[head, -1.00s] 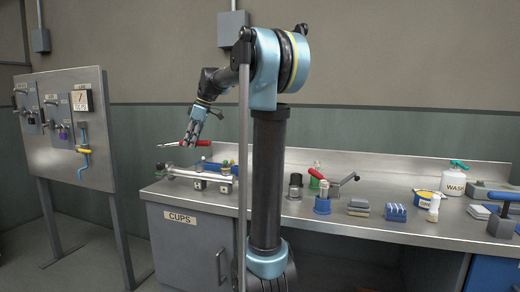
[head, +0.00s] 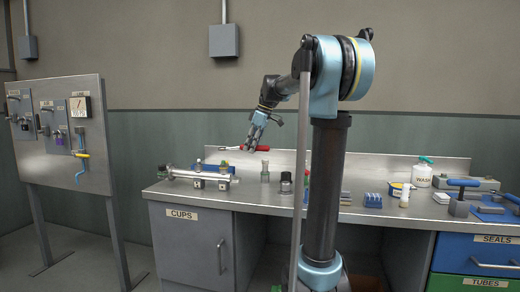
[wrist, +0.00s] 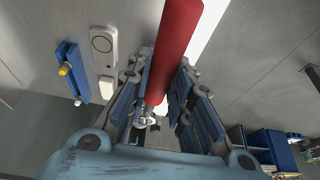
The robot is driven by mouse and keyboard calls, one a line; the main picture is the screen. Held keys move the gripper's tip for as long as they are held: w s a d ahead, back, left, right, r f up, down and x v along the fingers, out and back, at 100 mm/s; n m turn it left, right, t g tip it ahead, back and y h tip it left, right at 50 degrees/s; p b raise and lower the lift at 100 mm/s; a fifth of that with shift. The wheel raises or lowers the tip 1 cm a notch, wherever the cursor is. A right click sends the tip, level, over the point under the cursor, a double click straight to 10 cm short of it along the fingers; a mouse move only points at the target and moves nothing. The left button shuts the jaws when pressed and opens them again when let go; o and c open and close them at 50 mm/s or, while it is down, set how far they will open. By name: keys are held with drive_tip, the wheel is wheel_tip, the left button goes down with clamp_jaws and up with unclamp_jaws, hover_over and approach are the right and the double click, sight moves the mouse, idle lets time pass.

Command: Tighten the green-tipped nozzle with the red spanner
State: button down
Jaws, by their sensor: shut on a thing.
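My gripper (head: 251,145) is shut on the red spanner (head: 262,148) above the back left of the bench. The spanner lies roughly level, its metal end pointing left. In the wrist view its red handle (wrist: 178,40) runs between the blue-padded fingers. A metal pipe assembly (head: 185,174) lies on the bench below and left of my gripper. A small green part (head: 223,163) shows at its right end; I cannot tell whether this is the nozzle's tip. A separate upright piece with a green top (head: 265,162) stands below the gripper. The spanner is apart from both.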

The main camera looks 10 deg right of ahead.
drive_tip(key=shift+d, duration=0.1)
drive_tip(key=shift+s+f, duration=0.1)
drive_tip(key=shift+f, duration=0.05)
idle(0.3)
drive_tip(key=shift+f, duration=3.5)
idle(0.4)
drive_tip(key=c, duration=2.2)
unclamp_jaws()
drive_tip(key=shift+c, duration=0.2)
clamp_jaws()
